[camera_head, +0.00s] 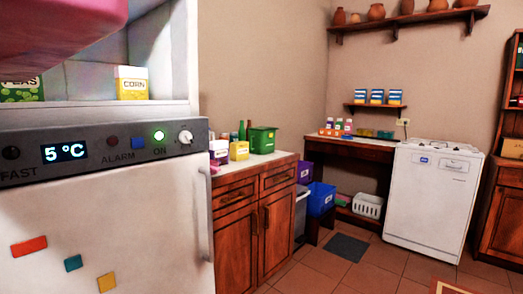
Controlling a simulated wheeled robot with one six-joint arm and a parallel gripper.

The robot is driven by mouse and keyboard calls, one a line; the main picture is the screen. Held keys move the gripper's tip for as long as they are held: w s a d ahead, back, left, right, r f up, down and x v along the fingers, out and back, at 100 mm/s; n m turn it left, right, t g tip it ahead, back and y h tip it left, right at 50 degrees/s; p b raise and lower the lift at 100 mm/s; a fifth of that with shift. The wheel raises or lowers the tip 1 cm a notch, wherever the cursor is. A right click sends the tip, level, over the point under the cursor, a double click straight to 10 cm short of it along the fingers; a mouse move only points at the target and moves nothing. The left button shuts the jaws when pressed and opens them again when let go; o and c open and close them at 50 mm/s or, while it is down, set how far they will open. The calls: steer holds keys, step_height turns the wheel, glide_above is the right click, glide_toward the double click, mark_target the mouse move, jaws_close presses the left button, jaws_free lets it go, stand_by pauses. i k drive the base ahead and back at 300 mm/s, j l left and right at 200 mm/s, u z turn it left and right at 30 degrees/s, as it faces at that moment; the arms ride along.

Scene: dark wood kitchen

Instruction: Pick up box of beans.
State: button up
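I cannot make out any box labelled beans. In the open upper compartment of the fridge-freezer (105,230), a yellow and white box marked CORN (131,83) stands upright. A green box (22,91), its label partly hidden but ending like PEAS, stands at the left edge of the same compartment. A large pink-red shape (60,30) fills the top left corner close to the camera and covers the upper part of that label; I cannot tell what it is. My gripper's fingers do not show.
A wooden cabinet (235,225) right of the fridge bears a green bin (262,140), a yellow box (239,151) and bottles. Blue boxes (377,97) sit on a small shelf. A white dishwasher (430,200) stands farther right. The tiled floor between is mostly clear, with a grey mat (346,248).

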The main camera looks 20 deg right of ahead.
mark_target(218, 151)
steer(key=i+l+z, duration=0.35)
steer(key=i, duration=0.15)
steer(key=i+z, duration=0.35)
steer(key=i, duration=0.2)
steer(key=i+j+z, duration=0.1)
steer(key=i+z, duration=0.25)
steer(key=i, duration=0.15)
steer(key=i+l+u, duration=0.1)
steer(key=i+u, duration=0.35)
steer(key=i, duration=0.25)
steer(key=i+u, duration=0.75)
steer(key=k, duration=0.1)
